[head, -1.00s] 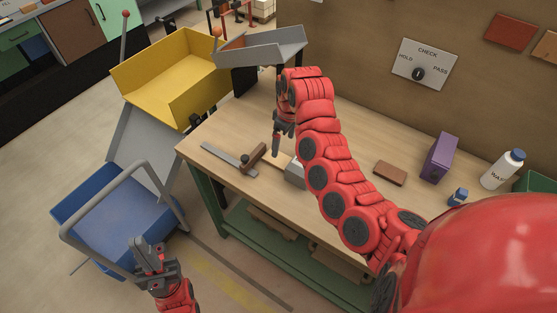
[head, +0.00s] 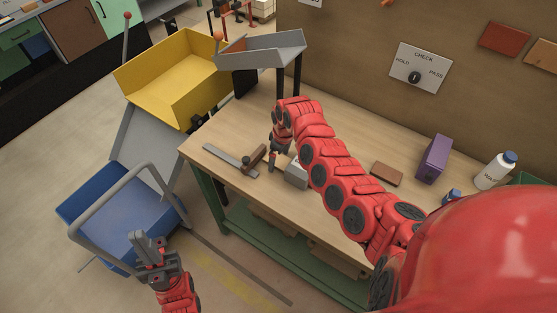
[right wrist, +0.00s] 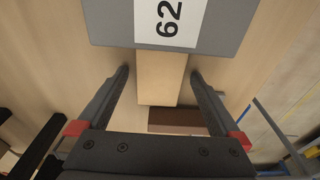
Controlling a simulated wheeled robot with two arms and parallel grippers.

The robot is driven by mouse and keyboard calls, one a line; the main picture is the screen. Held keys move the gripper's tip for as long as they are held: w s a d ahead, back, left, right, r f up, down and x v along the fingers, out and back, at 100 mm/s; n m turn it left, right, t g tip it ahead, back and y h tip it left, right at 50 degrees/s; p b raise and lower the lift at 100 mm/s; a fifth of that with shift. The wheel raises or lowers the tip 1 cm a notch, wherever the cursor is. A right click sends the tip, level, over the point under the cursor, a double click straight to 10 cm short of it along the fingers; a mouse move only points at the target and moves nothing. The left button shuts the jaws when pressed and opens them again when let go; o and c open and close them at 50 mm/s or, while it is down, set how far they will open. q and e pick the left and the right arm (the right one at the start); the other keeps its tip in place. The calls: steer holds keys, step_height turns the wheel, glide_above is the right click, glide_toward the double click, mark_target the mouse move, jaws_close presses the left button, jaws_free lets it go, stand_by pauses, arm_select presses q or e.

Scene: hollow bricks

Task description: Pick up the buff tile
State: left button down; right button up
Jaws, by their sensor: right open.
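The buff tile (right wrist: 161,88) shows in the right wrist view as a pale tan block between the fingers of my right gripper (right wrist: 159,73). The gripper is open, with a gap on both sides of the tile. The tile's far end is hidden under or behind a grey block marked 62 (right wrist: 215,25). In the head view my right gripper (head: 271,167) points down at the bench top, left of the grey block (head: 296,175), and the tile is hard to make out there. My left gripper (head: 148,240) is open and empty, off the bench near the blue bin.
A try square with a wooden stock (head: 255,158) lies close left of my right gripper. A brown tile (head: 386,174), purple box (head: 434,159) and white bottle (head: 496,171) stand to the right. Yellow (head: 175,80) and blue (head: 125,225) bins are left of the bench (head: 225,140).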

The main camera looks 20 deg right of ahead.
steer(key=c, duration=1.5)
steer(key=shift+r, duration=0.1)
